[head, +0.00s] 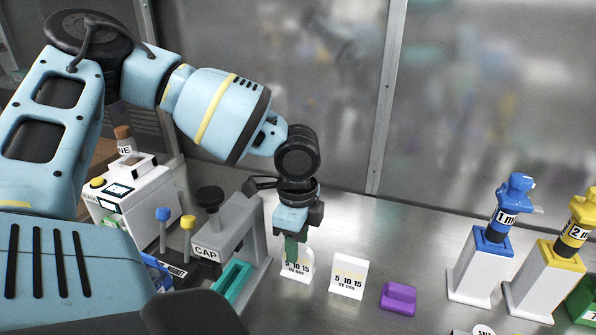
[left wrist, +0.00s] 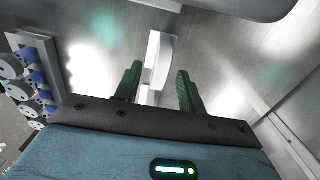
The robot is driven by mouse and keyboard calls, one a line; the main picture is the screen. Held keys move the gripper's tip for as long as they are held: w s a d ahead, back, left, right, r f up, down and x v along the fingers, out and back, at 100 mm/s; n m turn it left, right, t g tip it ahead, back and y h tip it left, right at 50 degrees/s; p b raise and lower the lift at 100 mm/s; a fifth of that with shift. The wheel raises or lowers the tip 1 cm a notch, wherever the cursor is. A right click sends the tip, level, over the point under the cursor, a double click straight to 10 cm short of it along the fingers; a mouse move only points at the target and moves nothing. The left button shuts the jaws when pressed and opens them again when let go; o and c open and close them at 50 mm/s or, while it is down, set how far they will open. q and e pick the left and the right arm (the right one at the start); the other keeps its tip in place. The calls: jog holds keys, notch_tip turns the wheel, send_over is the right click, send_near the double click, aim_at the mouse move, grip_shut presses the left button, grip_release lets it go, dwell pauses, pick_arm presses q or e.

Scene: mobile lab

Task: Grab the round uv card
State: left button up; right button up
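The round UV card (head: 297,268) is a small white upright card with a curved top, marked "5 10 15", standing on the metal bench in the head view. My left gripper (head: 291,248) points down right at it, its green fingers overlapping the card's upper part. In the left wrist view, the white card (left wrist: 160,62) shows between the two green fingers (left wrist: 158,75), with a gap on each side. The left gripper is open, and neither finger visibly touches the card. A similar square-topped card (head: 348,277) stands just right of it. My right gripper is not in view.
A grey capping stand (head: 232,235) is close left of the gripper. A purple block (head: 398,298) lies right of the cards. Blue (head: 492,250) and yellow (head: 556,265) topped holders stand farther right. A metal wall rises behind the bench.

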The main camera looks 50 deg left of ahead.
pick_arm(q)
jog(key=shift+f, duration=0.75)
jog(key=shift+c, duration=0.3)
grip_shut()
jog(key=shift+r, duration=0.2)
notch_tip(320, 180, up, 28)
jog(key=p, duration=0.3)
jog(key=shift+f+p, duration=0.15)
jog(key=shift+p, duration=0.15)
